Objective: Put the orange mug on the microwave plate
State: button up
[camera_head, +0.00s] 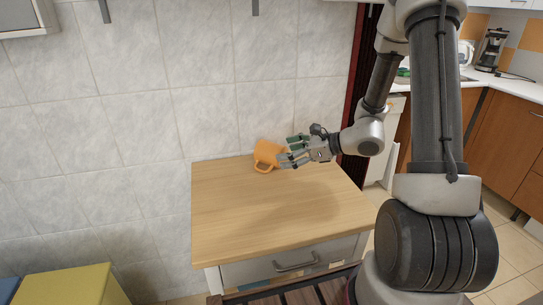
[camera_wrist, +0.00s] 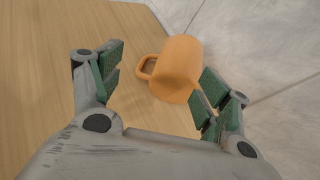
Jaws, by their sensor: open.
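The orange mug (camera_head: 267,154) is at the back edge of the wooden counter top, near the tiled wall. In the wrist view the mug (camera_wrist: 176,70) lies ahead of and partly between my fingers, nearer the right one, with its handle toward the left. My gripper (camera_head: 290,151) is just right of the mug in the head view. In the wrist view my gripper (camera_wrist: 160,97) is open, with green pads on both fingers. The right finger overlaps the mug's edge; I cannot tell whether they touch. I see no microwave plate in either view.
The wooden counter top (camera_head: 270,211) is otherwise bare, with a drawer (camera_head: 290,264) below. The tiled wall (camera_head: 205,110) stands close behind the mug. A yellow box-like surface (camera_head: 70,287) is at lower left; a coffee maker (camera_head: 491,50) stands at far right.

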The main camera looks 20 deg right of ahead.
aim_at(272, 155)
jog(key=w+f+m, duration=0.1)
jog(key=w+d+f+m+t, duration=0.1)
jog(key=w+f, duration=0.1)
jog(key=shift+w+d+m+h, duration=0.1)
jog(key=shift+d+m+h, duration=0.05)
jog(key=shift+m+h, duration=0.2)
jog(key=x, duration=0.7)
jog(key=shift+r, duration=0.25)
jog(key=c, duration=1.2)
notch_tip(272, 155, up, 9)
jog(key=shift+w+r, duration=0.15)
jog(key=shift+w+d+r+t+h, duration=0.15)
jog(key=shift+w+r+t+h, duration=0.05)
jog(key=shift+t+h, duration=0.25)
jog(key=d+m+t+h, duration=0.1)
jog(key=d, duration=0.1)
jog(key=d+r+m+h, duration=0.1)
jog(key=d+m+h, duration=0.1)
jog(key=d, duration=0.1)
jog(key=d+m+t+h, duration=0.1)
jog(key=d+m, duration=0.1)
jog(key=shift+d+r+m+t+h, duration=0.25)
jog(key=shift+d+r+t+h, duration=0.05)
jog(key=shift+d+r+t, duration=0.1)
